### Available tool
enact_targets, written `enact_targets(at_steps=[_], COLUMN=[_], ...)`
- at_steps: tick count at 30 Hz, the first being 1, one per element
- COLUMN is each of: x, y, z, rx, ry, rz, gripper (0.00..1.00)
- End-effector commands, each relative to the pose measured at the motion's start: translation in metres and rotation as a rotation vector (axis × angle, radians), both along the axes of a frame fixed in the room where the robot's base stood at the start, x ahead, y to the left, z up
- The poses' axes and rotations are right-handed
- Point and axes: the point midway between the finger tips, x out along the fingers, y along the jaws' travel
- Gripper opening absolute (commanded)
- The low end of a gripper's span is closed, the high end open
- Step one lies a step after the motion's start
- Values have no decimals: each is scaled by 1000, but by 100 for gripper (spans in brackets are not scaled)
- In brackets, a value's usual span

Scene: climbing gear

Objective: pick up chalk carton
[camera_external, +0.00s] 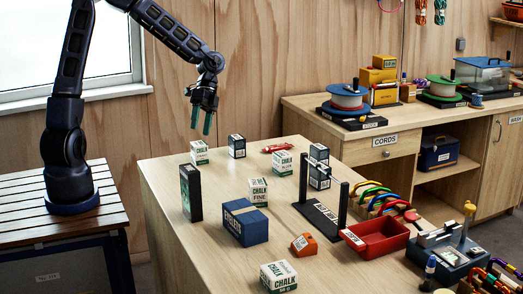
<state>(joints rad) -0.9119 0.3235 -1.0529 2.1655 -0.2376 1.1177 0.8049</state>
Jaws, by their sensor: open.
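Several white and green chalk cartons stand on the wooden table. One chalk carton (199,153) is at the back left, just below my gripper. Another chalk carton (282,162) is at the back middle. A chalk carton marked fine (258,191) stands behind the blue box. A further chalk carton (278,277) is at the front edge of the picture. My gripper (201,122) hangs open and empty above the table's back left corner, fingers pointing down, apart from every carton.
Dark boxes (237,146) (191,193) (319,174), a blue box (245,222), a black stand (321,211), an orange block (304,244) and a red tray (376,238) share the table (162,173). A red tool (277,148) lies at the back. The left front is clear.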

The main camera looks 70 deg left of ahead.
Motion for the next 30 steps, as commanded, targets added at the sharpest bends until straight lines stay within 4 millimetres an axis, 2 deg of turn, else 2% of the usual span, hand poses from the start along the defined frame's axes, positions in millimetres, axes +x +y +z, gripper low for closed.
enact_targets(at_steps=[7, 14, 23, 30], x=[15, 28, 40, 38], y=[0, 8, 42, 92], z=[7, 34, 94, 157], rx=[-242, -467, -752, -951], ry=[-39, -131, -331, -552], rz=[-63, -105, -136, -145], gripper=[69, 69, 69, 69])
